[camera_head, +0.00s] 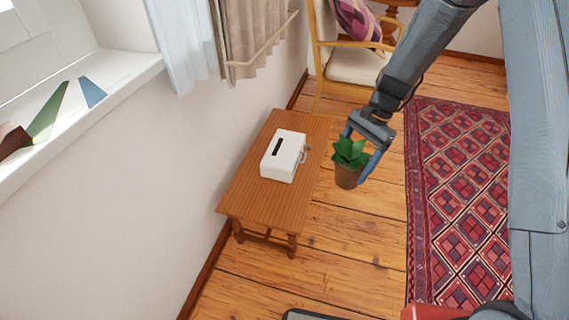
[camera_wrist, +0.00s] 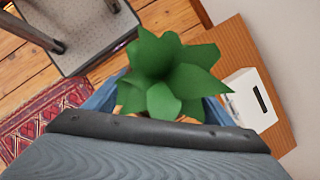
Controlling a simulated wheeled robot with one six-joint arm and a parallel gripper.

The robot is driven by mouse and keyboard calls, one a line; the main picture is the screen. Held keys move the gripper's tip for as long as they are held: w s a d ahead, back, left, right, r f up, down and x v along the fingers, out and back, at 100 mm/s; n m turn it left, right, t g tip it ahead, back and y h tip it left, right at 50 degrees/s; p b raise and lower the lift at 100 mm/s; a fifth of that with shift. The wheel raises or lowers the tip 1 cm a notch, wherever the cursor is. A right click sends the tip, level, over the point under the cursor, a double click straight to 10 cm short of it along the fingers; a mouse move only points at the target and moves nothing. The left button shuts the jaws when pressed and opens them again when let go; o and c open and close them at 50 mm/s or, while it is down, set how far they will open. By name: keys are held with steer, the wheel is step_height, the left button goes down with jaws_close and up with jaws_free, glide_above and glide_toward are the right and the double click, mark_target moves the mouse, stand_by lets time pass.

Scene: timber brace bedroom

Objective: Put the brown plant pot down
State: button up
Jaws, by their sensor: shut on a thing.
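The brown plant pot (camera_head: 347,178) holds a green leafy plant and hangs roughly upright in my gripper (camera_head: 362,160). In the head view it is to the right of the small wooden table (camera_head: 243,196), in the air over the floor side. My gripper's blue fingers are shut on the pot from its two sides. In the wrist view the green leaves (camera_wrist: 165,78) fill the middle and hide most of the pot and the fingertips.
A white box with a dark slot (camera_head: 283,157) stands on the table's middle; bare wood shows at the table's near and far ends. A cushioned chair (camera_head: 350,62) stands behind. A red patterned rug (camera_head: 455,190) lies to the right. A wall and window sill (camera_head: 70,110) are at left.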

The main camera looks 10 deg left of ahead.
steer(key=w+a+f+m+t+b, duration=0.25)
steer(key=a+f+m+b, duration=0.55)
steer(key=a+b, duration=0.45)
steer(key=w+a+f+m+t+b, duration=0.2)
steer(key=a+f+m+t+b, duration=0.2)
steer(key=a+f+m+b, duration=0.65)
steer(key=shift+n, duration=0.85)
steer(key=shift+s+a+f+b, duration=0.1)
steer(key=shift+a+f+b, duration=0.1)
steer(key=shift+f+b, duration=1.25)
steer(key=shift+w+a+f+b, duration=0.15)
steer(key=shift+f+b, duration=0.8)
steer(key=shift+b, duration=0.95)
steer(key=shift+s+a+f+b, duration=0.15)
steer(key=shift+a+f+b, duration=0.1)
steer(key=shift+f+b, duration=1.2)
steer(key=shift+r, duration=0.2)
steer(key=o, duration=1.7)
steer(key=shift+f, duration=0.1)
